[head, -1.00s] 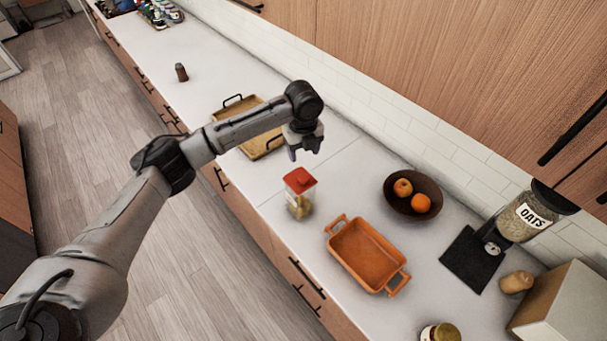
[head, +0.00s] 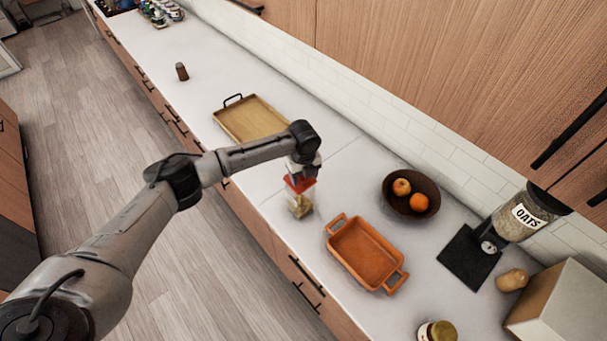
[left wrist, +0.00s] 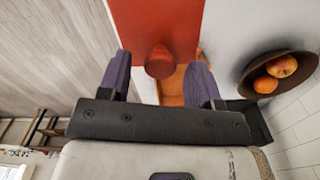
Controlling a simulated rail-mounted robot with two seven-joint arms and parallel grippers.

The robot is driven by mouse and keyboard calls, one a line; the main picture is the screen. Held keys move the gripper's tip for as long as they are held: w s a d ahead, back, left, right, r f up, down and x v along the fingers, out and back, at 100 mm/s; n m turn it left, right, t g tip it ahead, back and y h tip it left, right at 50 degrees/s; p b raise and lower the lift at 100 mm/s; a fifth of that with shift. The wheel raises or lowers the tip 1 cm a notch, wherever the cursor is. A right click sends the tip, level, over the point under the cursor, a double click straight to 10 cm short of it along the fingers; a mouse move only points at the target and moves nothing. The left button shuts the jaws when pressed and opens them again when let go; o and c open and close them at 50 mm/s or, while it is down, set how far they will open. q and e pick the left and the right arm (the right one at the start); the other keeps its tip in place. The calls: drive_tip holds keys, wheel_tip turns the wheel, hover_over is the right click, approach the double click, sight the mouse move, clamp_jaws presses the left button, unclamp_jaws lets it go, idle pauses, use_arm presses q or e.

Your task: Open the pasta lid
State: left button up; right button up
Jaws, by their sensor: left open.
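The pasta jar (head: 299,207) is a clear container with a red lid (head: 304,184), upright on the white counter near its front edge. My left gripper (head: 302,175) is right above the lid and hides part of it in the head view. In the left wrist view the red lid (left wrist: 155,25) has a round red knob (left wrist: 159,63). The open fingers of my left gripper (left wrist: 160,80) stand on either side of the knob, with gaps showing beside it. I cannot tell the exact height of the fingers against the knob. My right gripper is not in view.
An orange baking dish (head: 338,247) sits close to the right of the jar. A dark bowl of fruit (head: 390,205) is behind it. A wooden tray (head: 250,119) lies to the left. An oats dispenser (head: 527,217) stands at the right.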

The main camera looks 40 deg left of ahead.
use_arm(q)
drive_tip(key=shift+c, duration=0.2)
clamp_jaws()
idle(0.3)
